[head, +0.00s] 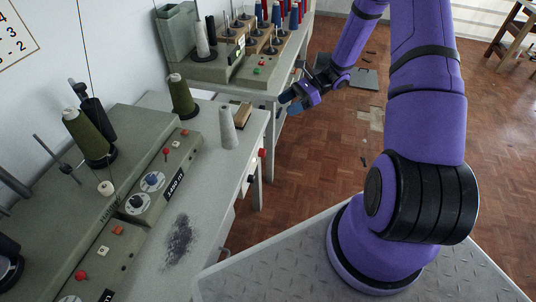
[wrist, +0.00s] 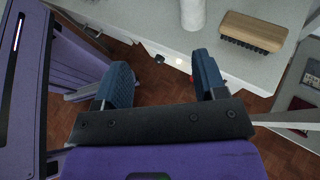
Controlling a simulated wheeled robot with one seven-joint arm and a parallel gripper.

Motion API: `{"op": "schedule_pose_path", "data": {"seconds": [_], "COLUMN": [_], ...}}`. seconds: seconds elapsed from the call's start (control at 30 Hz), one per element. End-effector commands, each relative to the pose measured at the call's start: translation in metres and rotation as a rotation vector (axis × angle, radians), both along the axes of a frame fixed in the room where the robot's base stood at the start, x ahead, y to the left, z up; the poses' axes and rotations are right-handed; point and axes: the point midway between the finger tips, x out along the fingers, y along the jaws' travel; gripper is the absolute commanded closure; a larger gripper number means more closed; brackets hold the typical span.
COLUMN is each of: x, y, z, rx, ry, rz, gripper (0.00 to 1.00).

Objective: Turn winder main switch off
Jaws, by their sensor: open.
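My gripper (head: 291,102) is open and empty, out past the front edge of the pale table at right of centre in the head view. In the wrist view its two blue fingers (wrist: 162,64) are spread wide. Between them, beyond the tips, the table's front face carries a small dark knob (wrist: 158,59) and a pale round button (wrist: 180,61). A red knob (head: 262,152) and a dark knob (head: 252,178) show on that front face in the head view. I cannot tell which control is the winder main switch, or its position.
The pale table (head: 217,165) holds grey winder machines (head: 172,165), a white cone (head: 227,126), an olive thread cone (head: 182,95) and a wooden brush (wrist: 252,31). Another machine (head: 215,65) with several spools stands at the back. The parquet floor (head: 300,165) beside the table is clear.

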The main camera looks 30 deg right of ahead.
Motion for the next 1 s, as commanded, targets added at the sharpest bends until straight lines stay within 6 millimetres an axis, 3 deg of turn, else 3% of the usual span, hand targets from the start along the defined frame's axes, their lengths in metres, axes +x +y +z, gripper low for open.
{"op": "schedule_pose_path", "data": {"seconds": [0.03, 0.33, 0.7, 0.83, 1.0], "x": [0.0, 0.001, -0.018, -0.025, -0.03], "y": [-0.004, -0.021, -0.028, -0.027, -0.026], "z": [-0.018, -0.109, -0.22, -0.247, -0.264], "rx": [0.039, 0.251, 0.517, 0.584, 0.627], "ry": [0.034, 0.208, 0.41, 0.458, 0.488], "rz": [-0.044, -0.297, -0.607, -0.684, -0.735], "gripper": [0.35, 0.35, 0.35, 0.35, 0.35]}}
